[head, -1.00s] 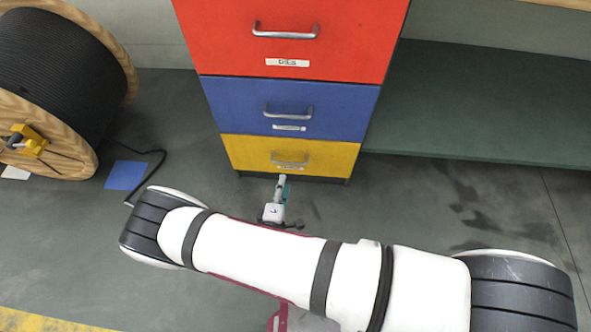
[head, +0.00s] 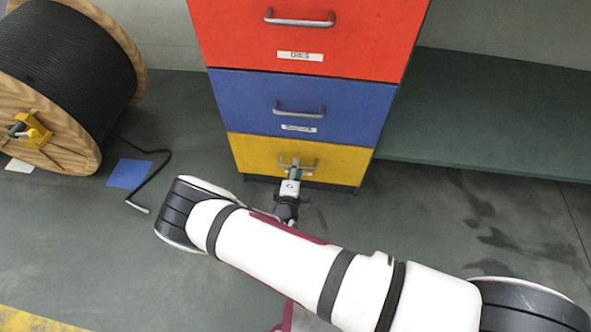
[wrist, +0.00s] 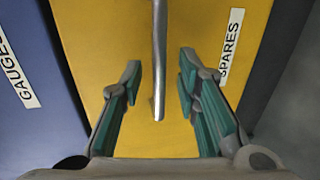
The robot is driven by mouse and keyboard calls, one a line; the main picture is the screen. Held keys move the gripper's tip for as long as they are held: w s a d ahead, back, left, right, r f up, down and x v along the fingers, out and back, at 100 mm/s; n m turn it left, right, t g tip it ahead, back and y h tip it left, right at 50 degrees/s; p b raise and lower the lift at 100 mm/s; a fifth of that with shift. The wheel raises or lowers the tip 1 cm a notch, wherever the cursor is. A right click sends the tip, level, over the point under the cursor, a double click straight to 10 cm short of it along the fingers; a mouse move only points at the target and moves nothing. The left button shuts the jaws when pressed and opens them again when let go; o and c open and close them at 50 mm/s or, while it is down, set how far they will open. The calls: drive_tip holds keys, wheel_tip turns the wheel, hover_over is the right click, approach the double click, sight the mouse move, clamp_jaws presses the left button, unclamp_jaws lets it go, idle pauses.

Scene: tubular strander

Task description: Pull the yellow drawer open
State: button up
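The yellow drawer (head: 250,152) is the lowest of the cabinet's fronts and looks shut, flush with the blue one above. It fills the middle of the wrist view (wrist: 140,25), with a white "SPARES" label on the right. Its grey bar handle (wrist: 159,50) runs upright in that view, and its near end lies between my fingers. My gripper (wrist: 160,85) is open, one teal-padded finger on each side of the handle, with visible gaps. In the head view my gripper (head: 294,171) is at the handle, partly covering it and the label.
Above are a blue drawer (head: 240,95), labelled "GAUGES" in the wrist view, and a red one (head: 230,40). A cable reel (head: 60,80) stands left, near a blue floor patch (head: 128,173). A green shelf (head: 490,115) is right. Floor before the cabinet is clear except my arm.

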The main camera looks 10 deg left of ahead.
drive_tip(key=shift+w+f, duration=0.1)
drive_tip(key=shift+w, duration=0.5)
clamp_jaws()
drive_tip(key=shift+s, duration=0.1)
